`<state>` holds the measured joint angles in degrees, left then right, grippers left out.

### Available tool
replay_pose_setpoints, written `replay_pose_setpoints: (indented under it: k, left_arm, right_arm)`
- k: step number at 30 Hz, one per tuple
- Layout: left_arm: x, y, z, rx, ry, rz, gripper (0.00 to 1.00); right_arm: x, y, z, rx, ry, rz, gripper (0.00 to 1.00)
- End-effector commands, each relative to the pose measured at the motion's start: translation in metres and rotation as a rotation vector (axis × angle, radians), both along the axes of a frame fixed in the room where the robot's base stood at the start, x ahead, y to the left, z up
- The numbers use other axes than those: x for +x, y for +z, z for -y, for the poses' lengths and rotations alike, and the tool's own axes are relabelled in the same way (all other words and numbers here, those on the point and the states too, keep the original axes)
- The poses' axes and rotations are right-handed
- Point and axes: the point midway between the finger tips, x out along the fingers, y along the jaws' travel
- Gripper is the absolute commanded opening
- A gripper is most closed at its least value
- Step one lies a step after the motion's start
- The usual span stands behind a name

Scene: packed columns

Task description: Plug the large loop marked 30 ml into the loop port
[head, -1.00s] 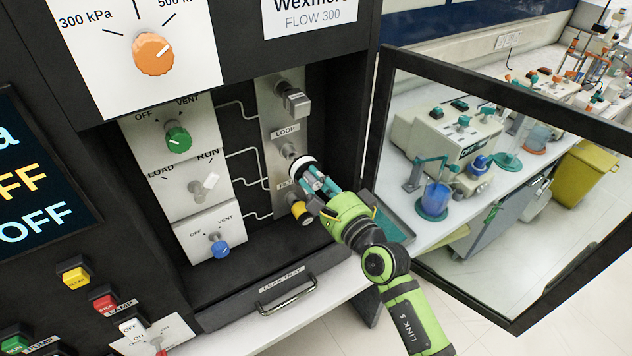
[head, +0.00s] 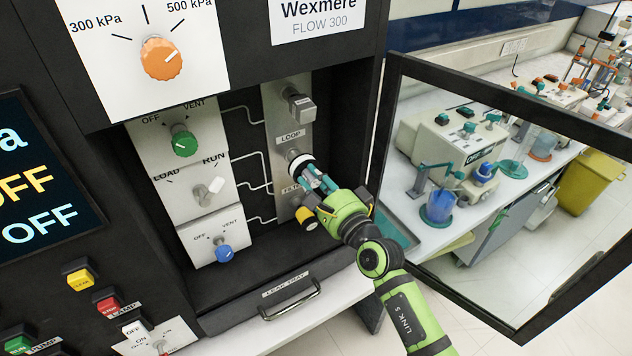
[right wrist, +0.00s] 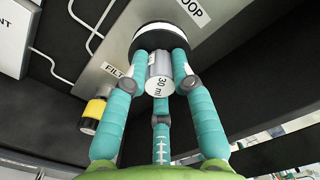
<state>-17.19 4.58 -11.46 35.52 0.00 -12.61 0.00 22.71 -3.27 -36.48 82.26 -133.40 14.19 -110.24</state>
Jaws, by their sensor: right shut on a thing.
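The large loop (head: 300,164) shows in the head view as a short black-and-white disc at the end of my right gripper (head: 314,177). In the right wrist view the loop (right wrist: 159,82) is a grey cylinder marked "30 ml" with a wide black-and-white head. My right gripper's teal fingers are shut around it. The loop port (head: 292,153), a metal fitting below the LOOP label, is just behind and above the disc. The disc partly covers the port, and I cannot tell whether they touch. My left gripper is not in view.
A yellow-and-black fitting (head: 306,217) at the filter label is just below my gripper. A metal block fitting (head: 300,106) is above the port. The open glass door (head: 490,190) stands right of my arm. The leak tray (head: 288,298) lies below.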

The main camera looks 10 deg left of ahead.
Motion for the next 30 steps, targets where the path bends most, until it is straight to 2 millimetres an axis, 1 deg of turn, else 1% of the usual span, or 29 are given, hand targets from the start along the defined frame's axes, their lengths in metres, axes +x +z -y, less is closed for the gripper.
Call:
replay_pose_setpoints:
  k: [13,14,15,16,26,30]
  left_arm:
    - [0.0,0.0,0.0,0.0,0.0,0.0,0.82]
    - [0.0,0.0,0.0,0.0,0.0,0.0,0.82]
    - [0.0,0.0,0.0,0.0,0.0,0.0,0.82]
    - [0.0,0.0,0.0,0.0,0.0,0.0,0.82]
    - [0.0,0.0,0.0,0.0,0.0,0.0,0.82]
    - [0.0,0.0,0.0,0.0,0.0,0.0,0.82]
  right_arm:
    - [0.0061,0.0007,-0.0068,0.001,0.001,0.001,0.0]
    - [0.0062,0.0007,-0.0068,0.001,0.001,0.001,0.29]
    - [0.0061,0.0008,-0.0067,0.001,0.001,0.001,0.45]
    - [0.006,0.0008,-0.0068,0.001,0.001,0.001,0.53]
    - [0.0056,-0.0003,-0.0059,-0.001,0.0,-0.001,0.53]
    - [0.0,-0.0008,0.0004,0.001,0.0,-0.001,0.53]
